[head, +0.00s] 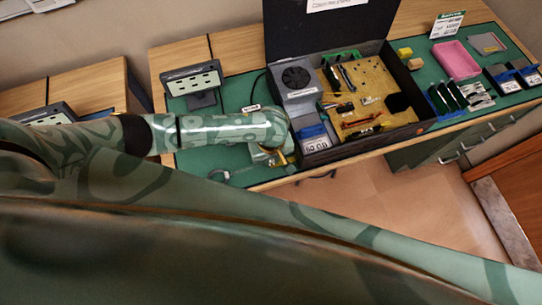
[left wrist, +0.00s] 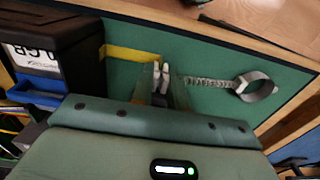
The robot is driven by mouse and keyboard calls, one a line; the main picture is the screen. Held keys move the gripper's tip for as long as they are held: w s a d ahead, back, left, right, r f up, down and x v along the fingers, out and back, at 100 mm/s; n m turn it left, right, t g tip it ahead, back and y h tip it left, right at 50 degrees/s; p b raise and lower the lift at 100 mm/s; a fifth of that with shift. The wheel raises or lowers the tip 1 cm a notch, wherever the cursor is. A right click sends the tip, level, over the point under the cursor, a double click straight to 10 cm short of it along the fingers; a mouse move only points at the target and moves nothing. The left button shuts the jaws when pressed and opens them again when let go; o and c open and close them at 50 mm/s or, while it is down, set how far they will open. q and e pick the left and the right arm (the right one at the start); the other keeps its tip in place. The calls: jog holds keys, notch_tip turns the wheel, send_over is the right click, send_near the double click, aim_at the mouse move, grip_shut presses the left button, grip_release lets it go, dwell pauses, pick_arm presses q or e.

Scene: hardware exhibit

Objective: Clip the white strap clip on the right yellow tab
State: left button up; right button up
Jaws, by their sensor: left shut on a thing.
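My left gripper (head: 277,155) is low over the green mat, just left of the open computer case's front corner. In the left wrist view the gripper (left wrist: 160,82) is shut on the small white strap clip (left wrist: 164,73). A coiled cord runs from the clip to the grey strap band (left wrist: 255,87) lying on the mat; the band also shows in the head view (head: 221,176). A yellow tab (left wrist: 130,53) reaches from the case toward the gripper. I cannot tell whether clip and tab touch. My right gripper is not in view.
The black computer case (head: 365,139) holds a fan unit and a gold circuit board. A panel of sockets (head: 193,79) stands at the left. A pink tray (head: 456,60) and parts lie to the right. The mat around the strap band is mostly clear.

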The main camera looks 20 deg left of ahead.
pick_arm(q)
jog(key=shift+f+b, duration=0.4)
jog(key=shift+f, duration=0.65)
dwell(0.4)
jog(key=o, duration=0.8)
jog(key=shift+o, duration=0.2)
jog(key=o, duration=0.3)
jog(key=shift+o, duration=0.2)
jog(key=shift+r+p, duration=0.6)
jog(key=shift+p, duration=0.5)
jog(key=shift+r, duration=0.15)
